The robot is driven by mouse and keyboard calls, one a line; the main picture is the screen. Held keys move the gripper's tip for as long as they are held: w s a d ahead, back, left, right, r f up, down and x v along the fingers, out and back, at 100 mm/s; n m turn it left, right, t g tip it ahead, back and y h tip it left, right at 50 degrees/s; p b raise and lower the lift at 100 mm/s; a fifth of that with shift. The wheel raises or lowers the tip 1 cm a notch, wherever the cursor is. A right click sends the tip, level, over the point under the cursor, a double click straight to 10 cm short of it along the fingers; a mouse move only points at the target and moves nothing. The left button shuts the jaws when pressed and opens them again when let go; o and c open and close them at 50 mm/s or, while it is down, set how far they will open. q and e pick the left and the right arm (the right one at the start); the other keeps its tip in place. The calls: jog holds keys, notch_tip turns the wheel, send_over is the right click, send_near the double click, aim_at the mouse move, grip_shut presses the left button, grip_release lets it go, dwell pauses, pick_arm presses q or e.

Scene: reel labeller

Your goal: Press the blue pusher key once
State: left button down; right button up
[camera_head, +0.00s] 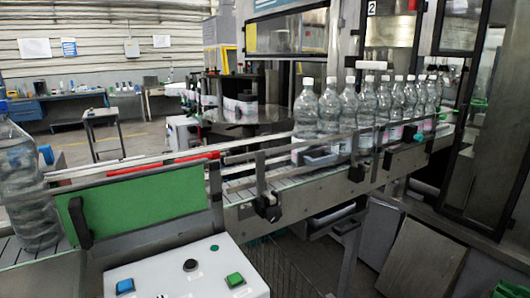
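Neither of my grippers shows in the head view.
A conveyor with metal rails (270,182) runs behind the panel, carrying several clear bottles (330,108). A large bottle (22,180) stands at the left beside a green plate (135,205). The space above the panel is clear.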

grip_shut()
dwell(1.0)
